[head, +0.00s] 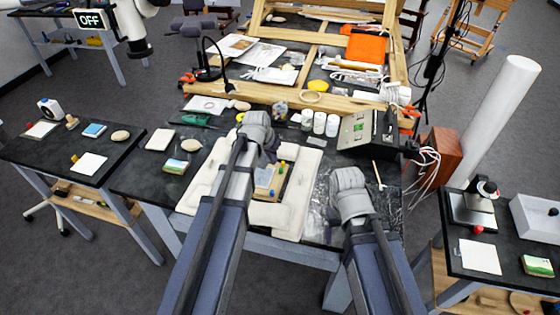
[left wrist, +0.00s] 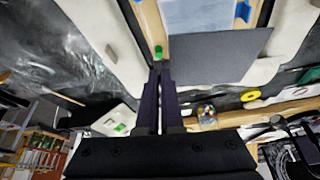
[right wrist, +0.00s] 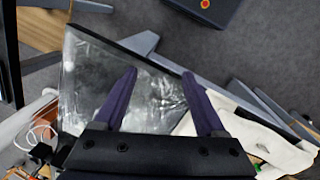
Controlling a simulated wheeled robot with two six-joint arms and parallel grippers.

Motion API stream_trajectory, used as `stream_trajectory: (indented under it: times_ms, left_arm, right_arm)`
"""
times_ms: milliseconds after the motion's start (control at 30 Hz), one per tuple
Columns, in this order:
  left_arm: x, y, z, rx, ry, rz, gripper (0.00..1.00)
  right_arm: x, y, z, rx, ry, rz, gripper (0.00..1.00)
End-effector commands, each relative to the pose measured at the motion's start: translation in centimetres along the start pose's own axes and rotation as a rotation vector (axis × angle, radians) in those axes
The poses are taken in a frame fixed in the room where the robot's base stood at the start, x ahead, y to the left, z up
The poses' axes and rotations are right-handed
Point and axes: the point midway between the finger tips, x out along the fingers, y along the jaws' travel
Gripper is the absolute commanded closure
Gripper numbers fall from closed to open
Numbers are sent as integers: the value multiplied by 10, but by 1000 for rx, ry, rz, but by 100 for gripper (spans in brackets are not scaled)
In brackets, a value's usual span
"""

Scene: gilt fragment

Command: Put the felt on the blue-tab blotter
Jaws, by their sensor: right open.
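The felt appears to be the plain charcoal sheet (left wrist: 222,56) in the left wrist view, level and overlapping the white foam. In the head view my left arm hides it. My left gripper (left wrist: 161,70) is nearly closed at the sheet's edge and seems to pinch it; it also shows in the head view (head: 258,140). The blue-tab blotter seems to be the pale panel (left wrist: 196,14) on a wooden board, with a blue tab (left wrist: 243,10) beside it; in the head view it is partly hidden behind my arm (head: 265,177). My right gripper (right wrist: 160,78) is open and empty above the clear plastic sheet.
White foam (head: 303,180) surrounds the board. A green peg (left wrist: 158,52) stands close to my left fingertips. White jars (head: 326,123), a grey box (head: 357,130) and a desk lamp (head: 208,65) stand behind. Side tables carry white cards (head: 89,164) (head: 480,257).

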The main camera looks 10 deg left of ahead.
Motion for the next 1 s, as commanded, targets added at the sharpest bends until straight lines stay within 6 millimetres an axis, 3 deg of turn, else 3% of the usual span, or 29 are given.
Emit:
stream_trajectory:
  times_ms: [233, 567, 1000]
  left_arm:
    - [8, 0, -2, -162, 6, -63, 100]
    - [12, -1, 0, -175, 7, -67, 100]
    - [45, -1, 13, -174, 6, -67, 100]
  right_arm:
    - [7, -1, 0, 0, 0, 0, 0]
    - [12, -1, -1, 0, 0, 0, 0]
    - [47, -4, -3, 1, 0, 0, 0]
